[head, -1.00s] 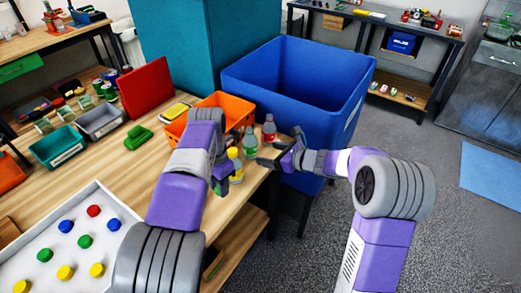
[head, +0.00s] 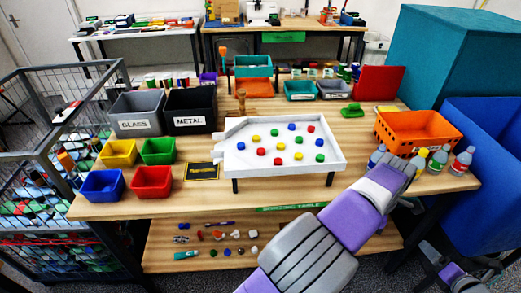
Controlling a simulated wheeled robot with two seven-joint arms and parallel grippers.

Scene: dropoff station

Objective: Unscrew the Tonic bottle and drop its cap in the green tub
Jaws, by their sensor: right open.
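The green tub (head: 158,151) is a small open bin at the table's left, behind the red one; it looks empty. Several bottles stand at the table's right end: one with a yellow top (head: 420,158), one with a green label (head: 438,160) and one with a red label (head: 462,161). Their names are too small to read, so I cannot tell which is Tonic. My left arm crosses from the bottom to these bottles and hides its own fingers and part of the bottles. My right gripper (head: 434,256) is open at the lower right, beyond and below the table's edge, apart from the bottles.
A white tray (head: 236,160) with coloured caps fills the table's middle. Yellow (head: 119,153), blue (head: 102,186) and red (head: 152,182) tubs surround the green one. An orange basket (head: 420,128) stands behind the bottles, a large blue bin (head: 490,125) to the right.

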